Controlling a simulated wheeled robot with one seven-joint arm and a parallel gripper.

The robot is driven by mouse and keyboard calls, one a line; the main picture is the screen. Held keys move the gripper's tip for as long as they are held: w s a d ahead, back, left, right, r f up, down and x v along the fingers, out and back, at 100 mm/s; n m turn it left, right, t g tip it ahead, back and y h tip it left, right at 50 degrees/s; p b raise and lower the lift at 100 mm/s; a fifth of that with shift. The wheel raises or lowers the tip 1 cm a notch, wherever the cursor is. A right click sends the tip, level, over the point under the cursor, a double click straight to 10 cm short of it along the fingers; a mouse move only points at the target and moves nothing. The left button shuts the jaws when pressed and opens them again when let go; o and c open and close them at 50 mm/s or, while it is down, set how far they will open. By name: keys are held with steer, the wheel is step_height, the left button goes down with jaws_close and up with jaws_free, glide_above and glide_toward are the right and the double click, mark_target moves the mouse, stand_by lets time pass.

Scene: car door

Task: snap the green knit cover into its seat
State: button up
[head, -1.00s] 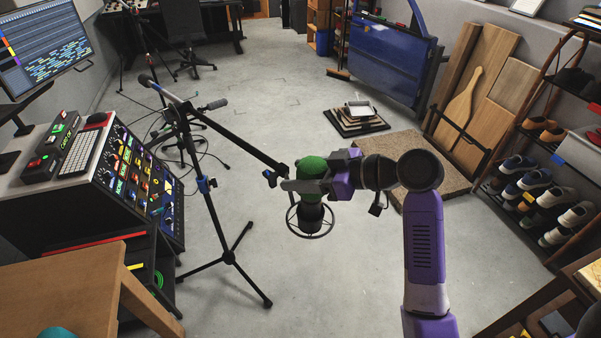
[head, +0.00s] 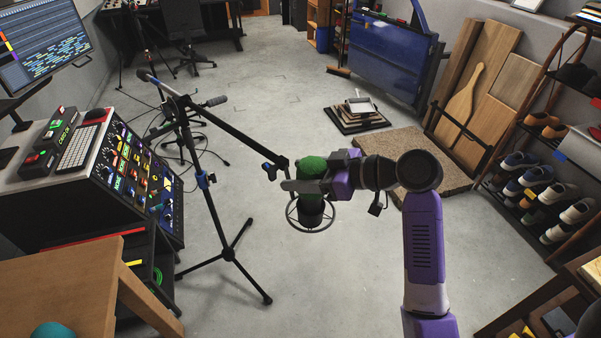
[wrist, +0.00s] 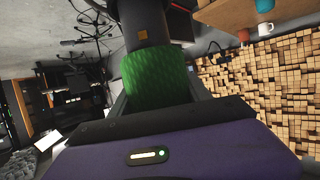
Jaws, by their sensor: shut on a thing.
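The green knit cover (head: 313,164) is held between the jaws of my gripper (head: 307,186), which is shut on it. In the head view it sits over the upper end of a dark microphone (head: 311,212) at the end of a stand's boom. A round ring mount (head: 311,228) surrounds the microphone. In the wrist view the green cover (wrist: 155,78) lies between the fingers, in line with the dark microphone body (wrist: 141,22). The cover's edge meets the dark body there. Whether it is fully seated I cannot tell.
The microphone stand's boom (head: 235,133) reaches in from the left, with its tripod legs (head: 232,257) on the floor. A mixing console (head: 135,165) and a wooden table (head: 62,285) stand at left. A shoe rack (head: 540,190) is at right. The floor around the microphone is open.

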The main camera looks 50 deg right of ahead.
steer(key=shift+f, duration=0.25)
steer(key=o, duration=1.4)
steer(key=shift+b+v, duration=0.5)
steer(key=shift+v, duration=3.4)
